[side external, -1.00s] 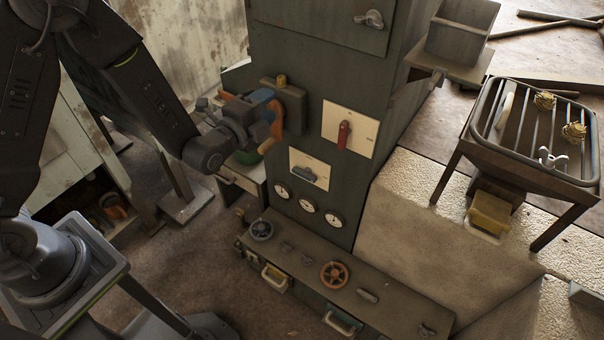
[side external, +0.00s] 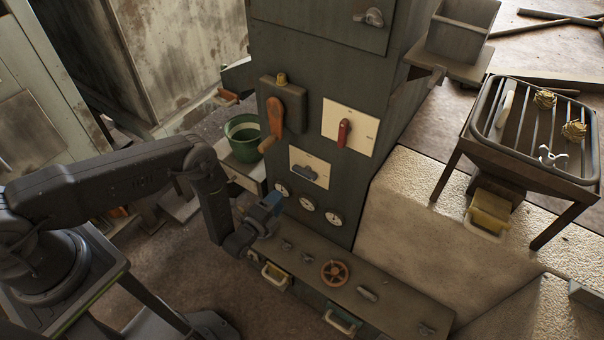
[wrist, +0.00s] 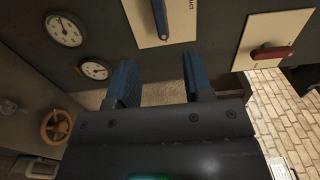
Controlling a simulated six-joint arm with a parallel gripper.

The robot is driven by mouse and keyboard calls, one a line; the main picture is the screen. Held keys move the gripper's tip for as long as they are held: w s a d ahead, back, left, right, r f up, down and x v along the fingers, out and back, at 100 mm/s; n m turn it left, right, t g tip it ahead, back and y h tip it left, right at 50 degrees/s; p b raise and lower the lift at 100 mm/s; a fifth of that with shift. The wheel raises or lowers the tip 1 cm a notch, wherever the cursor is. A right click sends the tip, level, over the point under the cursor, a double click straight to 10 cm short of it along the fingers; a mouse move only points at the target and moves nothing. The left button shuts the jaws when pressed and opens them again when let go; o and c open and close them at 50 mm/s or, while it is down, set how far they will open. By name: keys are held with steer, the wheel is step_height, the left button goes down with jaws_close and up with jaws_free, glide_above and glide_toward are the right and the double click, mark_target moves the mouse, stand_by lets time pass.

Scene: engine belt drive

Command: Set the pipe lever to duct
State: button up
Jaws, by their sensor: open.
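The pipe lever (side external: 304,173) is a small grey-blue handle on a cream plate (side external: 322,163) on the front of the dark cabinet. It lies near horizontal there. In the wrist view the pipe lever (wrist: 160,18) is at the top, cut off by the frame, on its cream plate (wrist: 185,28) with "duct" lettering beside it. My gripper (side external: 272,202) is below and left of the lever, in front of the lower cabinet face, apart from it. In the wrist view my gripper (wrist: 156,85) has its two blue fingers spread with nothing between them.
A red lever (side external: 343,134) on a larger cream plate is up and right. An orange crank (side external: 275,120) is up and left. Gauges (side external: 307,204) sit below the pipe lever. A bench with an orange handwheel (side external: 334,273) juts out beneath. A green bucket (side external: 244,145) stands left.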

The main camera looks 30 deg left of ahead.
mark_target(302, 174)
steer(key=w, duration=1.3)
steer(key=shift+w, duration=0.35)
jaws_close()
